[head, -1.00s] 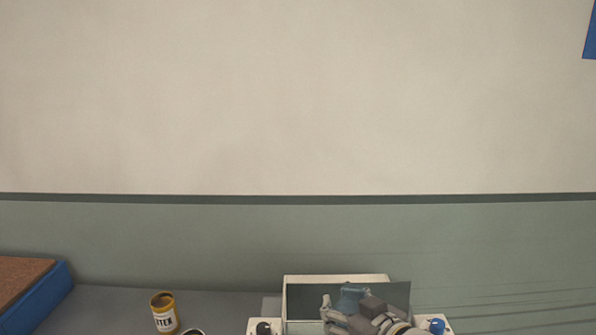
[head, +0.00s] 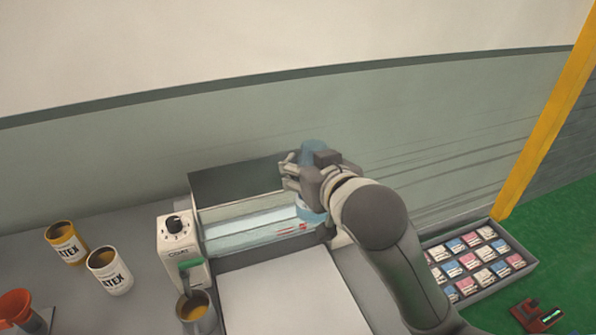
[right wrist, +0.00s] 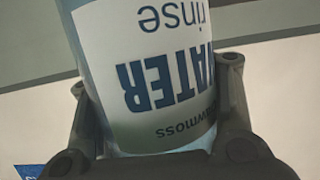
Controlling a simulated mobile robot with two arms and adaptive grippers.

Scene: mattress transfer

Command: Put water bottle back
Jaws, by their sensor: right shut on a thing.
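The water bottle (right wrist: 150,80) fills the middle of the right wrist view, with a white label reading "WATER rinse" upside down. My right gripper (right wrist: 160,115) is shut on it, one finger on each side. In the head view my right gripper (head: 300,175) holds the blue bottle (head: 313,150) above the right end of a clear-walled tank. The gripper and arm hide much of the bottle. My left gripper is not in view.
The machine has a dial box (head: 180,245) on its left and a white board (head: 290,295) in front. Two LATEX cans (head: 68,245), a cup (head: 195,310) and an orange funnel (head: 15,305) stand left. A tray (head: 525,262) of small boxes lies right, near a yellow post (head: 545,130).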

